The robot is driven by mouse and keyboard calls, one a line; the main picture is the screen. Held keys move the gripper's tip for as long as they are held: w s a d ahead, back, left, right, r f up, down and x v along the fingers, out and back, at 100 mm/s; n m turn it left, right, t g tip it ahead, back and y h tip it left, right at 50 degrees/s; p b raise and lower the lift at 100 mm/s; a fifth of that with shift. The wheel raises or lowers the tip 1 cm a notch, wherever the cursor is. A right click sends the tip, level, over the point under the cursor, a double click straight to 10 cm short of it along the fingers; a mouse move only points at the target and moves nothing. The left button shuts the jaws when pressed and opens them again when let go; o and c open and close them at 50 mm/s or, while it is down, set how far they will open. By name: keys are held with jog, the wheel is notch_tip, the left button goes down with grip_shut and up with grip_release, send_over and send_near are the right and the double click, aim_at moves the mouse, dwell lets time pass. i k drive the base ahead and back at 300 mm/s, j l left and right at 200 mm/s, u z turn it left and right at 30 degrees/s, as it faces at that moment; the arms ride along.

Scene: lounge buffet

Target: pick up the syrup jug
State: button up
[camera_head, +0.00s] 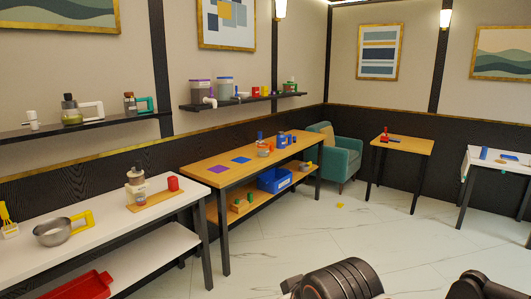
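I cannot tell for sure which thing is the syrup jug. One candidate is a dark-topped jug with greenish contents and a white handle (71,110) on the left wall shelf. Another is a smaller dark jug with a teal handle (131,104), to its right on the same shelf. Both stand upright and are small in view. Dark parts of my arm show at the bottom edge, far from both. My gripper's fingertips are not in view.
The white table (105,228) at left holds a metal pan (54,232) and a board with a container and red cup. A wooden table (205,175) stands beyond, below another shelf (240,102). A teal armchair (346,160) is at the back. The middle floor is mostly clear.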

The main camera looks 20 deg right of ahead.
aim_at(264, 149)
jog(key=i+z, duration=0.15)
jog(key=i, duration=0.55)
jog(key=i+l+z, duration=0.1)
jog(key=i+z, duration=0.15)
jog(key=i, duration=0.3)
jog(key=i+z, duration=0.25)
jog(key=i, duration=0.35)
jog(key=i+j+z, duration=0.2)
jog(key=i, duration=0.35)
jog(key=i+j+z, duration=0.25)
jog(key=i, duration=0.35)
jog(key=i+l+u, duration=0.1)
jog(key=i, duration=0.35)
jog(key=i+l+u, duration=0.1)
jog(key=i, duration=0.3)
jog(key=i+u, duration=0.35)
jog(key=i+j+u, duration=0.1)
jog(key=u, duration=0.3)
jog(key=i+l+u, duration=0.15)
jog(key=i+u, duration=0.2)
